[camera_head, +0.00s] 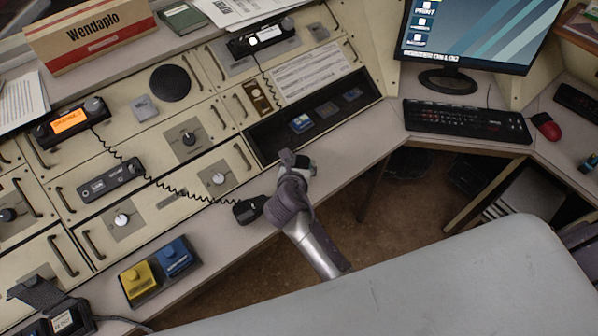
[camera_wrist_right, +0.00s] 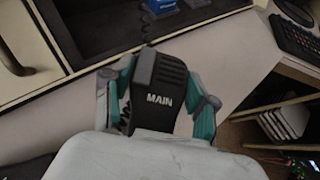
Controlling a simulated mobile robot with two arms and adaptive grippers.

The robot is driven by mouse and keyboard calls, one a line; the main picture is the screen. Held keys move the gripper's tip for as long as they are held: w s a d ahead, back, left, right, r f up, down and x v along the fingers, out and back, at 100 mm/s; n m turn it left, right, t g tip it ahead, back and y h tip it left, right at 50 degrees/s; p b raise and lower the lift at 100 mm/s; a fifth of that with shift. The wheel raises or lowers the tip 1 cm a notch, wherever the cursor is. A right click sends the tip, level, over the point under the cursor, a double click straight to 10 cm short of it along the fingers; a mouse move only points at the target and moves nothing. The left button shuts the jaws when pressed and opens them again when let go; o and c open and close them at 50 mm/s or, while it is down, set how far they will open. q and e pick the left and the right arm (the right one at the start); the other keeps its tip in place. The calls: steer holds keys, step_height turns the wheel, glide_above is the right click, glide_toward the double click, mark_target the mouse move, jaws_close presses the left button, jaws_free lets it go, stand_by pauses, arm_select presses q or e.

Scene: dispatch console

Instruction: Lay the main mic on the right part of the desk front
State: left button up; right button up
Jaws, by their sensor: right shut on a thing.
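My right gripper (camera_head: 297,163) is shut on the main mic, above the grey desk front (camera_head: 342,158) towards its right part. In the right wrist view the dark mic (camera_wrist_right: 160,98), lettered MAIN, stands between the two green-sided fingers (camera_wrist_right: 160,95). In the head view the mic is mostly hidden by the gripper. The wrist view shows the pale desk front (camera_wrist_right: 65,117) behind the mic; I cannot tell whether the mic touches it.
Another dark mic (camera_head: 249,209) with a coiled cord lies on the desk front to the left. Yellow (camera_head: 138,280) and blue (camera_head: 174,255) button boxes stand further left. The desk edge drops to the floor.

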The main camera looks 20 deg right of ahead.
step_height(320, 180, down, 3)
steer(key=shift+f, duration=0.1)
steer(key=o, duration=1.3)
steer(key=shift+s, duration=0.1)
steer(key=v, duration=1.2)
